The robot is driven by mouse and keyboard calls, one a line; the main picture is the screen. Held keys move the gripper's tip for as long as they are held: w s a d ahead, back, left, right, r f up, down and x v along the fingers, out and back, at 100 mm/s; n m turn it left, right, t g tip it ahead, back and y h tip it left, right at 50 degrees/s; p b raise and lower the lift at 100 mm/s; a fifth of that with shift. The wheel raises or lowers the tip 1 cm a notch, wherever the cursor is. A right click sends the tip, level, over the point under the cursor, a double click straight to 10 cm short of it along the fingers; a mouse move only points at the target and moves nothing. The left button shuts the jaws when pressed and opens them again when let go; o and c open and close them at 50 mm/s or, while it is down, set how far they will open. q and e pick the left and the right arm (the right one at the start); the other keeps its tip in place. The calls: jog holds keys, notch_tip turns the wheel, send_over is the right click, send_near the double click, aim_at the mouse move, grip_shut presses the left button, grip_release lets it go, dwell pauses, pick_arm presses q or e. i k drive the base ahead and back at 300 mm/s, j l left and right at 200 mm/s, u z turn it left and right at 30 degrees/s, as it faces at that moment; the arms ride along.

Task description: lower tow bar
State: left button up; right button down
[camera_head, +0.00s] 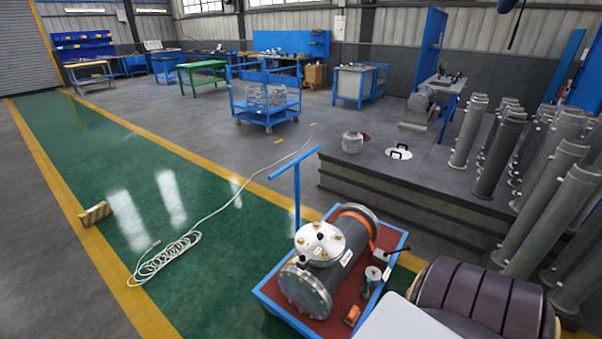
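The blue tow bar (297,198) stands roughly upright at the far left corner of a low cart, with its crossbar handle tilted at the top. The cart (282,313) has a blue frame and a reddish-brown deck. A dark grey flanged shell (342,272) lies on the deck, with a white round cover (320,241) on its upper side. The foot of the tow bar is hidden behind the shell. Neither of my grippers is in view, and nothing is seen touching the tow bar.
Small tools (372,275) lie on the deck beside the shell. A coiled white cable (165,262) lies on the green floor left of the cart. A wooden block (95,213) sits on the yellow line. A raised grey platform (400,185) stands behind the cart, with grey posts (545,215) at right.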

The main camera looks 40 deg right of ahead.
aim_at(296, 163)
jog(key=i+z, duration=0.15)
jog(key=z, duration=0.25)
jog(key=i+z, duration=0.1)
jog(key=z, duration=0.3)
jog(key=i+j+z, duration=0.1)
jog(key=z, duration=0.35)
jog(key=i+j+z, duration=0.1)
jog(key=z, duration=0.3)
jog(key=i, duration=0.05)
